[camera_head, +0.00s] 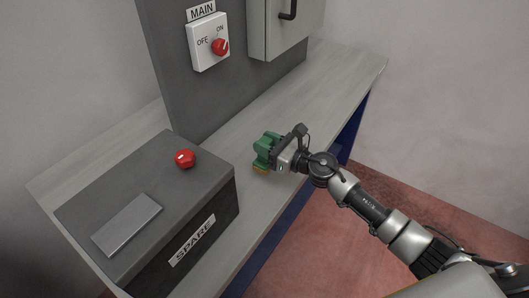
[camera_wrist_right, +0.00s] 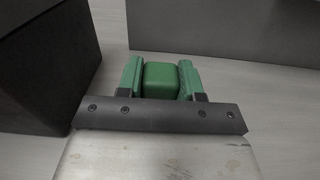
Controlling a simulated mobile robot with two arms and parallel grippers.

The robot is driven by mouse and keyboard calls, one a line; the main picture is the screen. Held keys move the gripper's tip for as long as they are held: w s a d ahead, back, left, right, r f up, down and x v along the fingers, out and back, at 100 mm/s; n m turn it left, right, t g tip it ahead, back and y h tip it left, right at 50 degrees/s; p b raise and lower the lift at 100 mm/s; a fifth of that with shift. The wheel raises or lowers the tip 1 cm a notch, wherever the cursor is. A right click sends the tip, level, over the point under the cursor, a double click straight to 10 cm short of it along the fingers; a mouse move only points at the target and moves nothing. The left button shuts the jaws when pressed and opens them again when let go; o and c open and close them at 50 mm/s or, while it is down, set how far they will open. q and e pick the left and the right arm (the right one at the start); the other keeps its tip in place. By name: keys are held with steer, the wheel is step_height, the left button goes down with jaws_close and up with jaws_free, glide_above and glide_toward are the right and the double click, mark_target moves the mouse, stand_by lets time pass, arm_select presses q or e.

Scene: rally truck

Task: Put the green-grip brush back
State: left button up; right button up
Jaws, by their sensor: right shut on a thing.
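In the head view, a small yellowish edge of the brush (camera_head: 261,169) shows below the fingers, at or just above the bench top. I cannot tell whether it touches. Most of the brush is hidden by the gripper. My left gripper is not in view.
The dark box marked SPARE (camera_head: 150,215) with a red knob (camera_head: 185,158) stands left of the gripper. Behind are the panel with the MAIN switch (camera_head: 208,42) and a grey cabinet (camera_head: 285,25). The bench top (camera_head: 335,75) is clear toward the back right.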

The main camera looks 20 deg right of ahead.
mark_target(260, 164)
steer(key=shift+w+a+f, duration=0.15)
steer(key=shift+a+f, duration=0.05)
step_height(260, 164, down, 2)
steer(key=shift+f+b, duration=0.25)
steer(key=shift+b, duration=0.2)
steer(key=shift+f, duration=0.5)
steer(key=shift+f, duration=0.15)
steer(key=o, duration=1)
